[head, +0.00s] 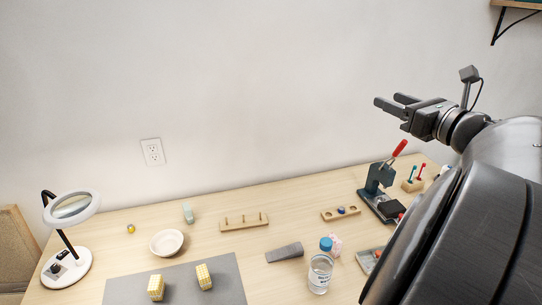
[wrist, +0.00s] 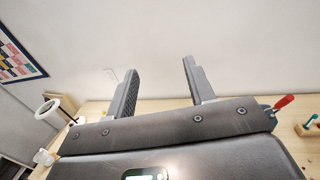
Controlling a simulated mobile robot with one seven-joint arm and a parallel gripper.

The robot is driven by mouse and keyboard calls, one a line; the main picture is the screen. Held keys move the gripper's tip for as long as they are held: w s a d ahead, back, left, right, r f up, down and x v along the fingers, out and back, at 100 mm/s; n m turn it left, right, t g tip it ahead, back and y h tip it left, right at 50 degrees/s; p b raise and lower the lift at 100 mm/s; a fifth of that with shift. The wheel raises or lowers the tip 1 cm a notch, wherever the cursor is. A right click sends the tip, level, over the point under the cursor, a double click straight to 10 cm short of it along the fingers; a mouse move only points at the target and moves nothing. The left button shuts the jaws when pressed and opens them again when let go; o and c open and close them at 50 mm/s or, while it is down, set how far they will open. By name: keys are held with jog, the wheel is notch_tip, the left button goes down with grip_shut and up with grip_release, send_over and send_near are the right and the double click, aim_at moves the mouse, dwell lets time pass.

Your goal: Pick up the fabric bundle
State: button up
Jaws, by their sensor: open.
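Two small yellow-and-white patterned blocks that look like fabric bundles stand on the grey mat (head: 228,268) at the front left in the head view. The left bundle (head: 155,287) is nearer the front edge, and the right bundle (head: 204,277) is a little farther back. My gripper (head: 390,101) is raised high at the right, well above the table and far from all of these. In the wrist view its fingers (wrist: 160,68) are apart with nothing between them. No bundle shows there.
A white bowl (head: 167,242), a peg rack (head: 244,221) and a magnifier lamp (head: 70,208) stand left. A red-handled press (head: 380,185) stands right. The wall is behind.

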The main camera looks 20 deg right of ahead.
send_near(331, 235)
jog(key=shift+s+d+r, duration=0.3)
jog(key=shift+d+r, duration=0.05)
jog(key=shift+d, duration=0.1)
jog(key=shift+w+a+f, duration=0.1)
jog(key=shift+w+f, duration=0.1)
jog(key=shift+w, duration=0.05)
jog(key=x, duration=1)
jog(key=shift+w+a+f, duration=0.1)
jog(key=shift+a+f, duration=0.15)
jog(key=shift+a, duration=0.05)
jog(key=c, duration=1)
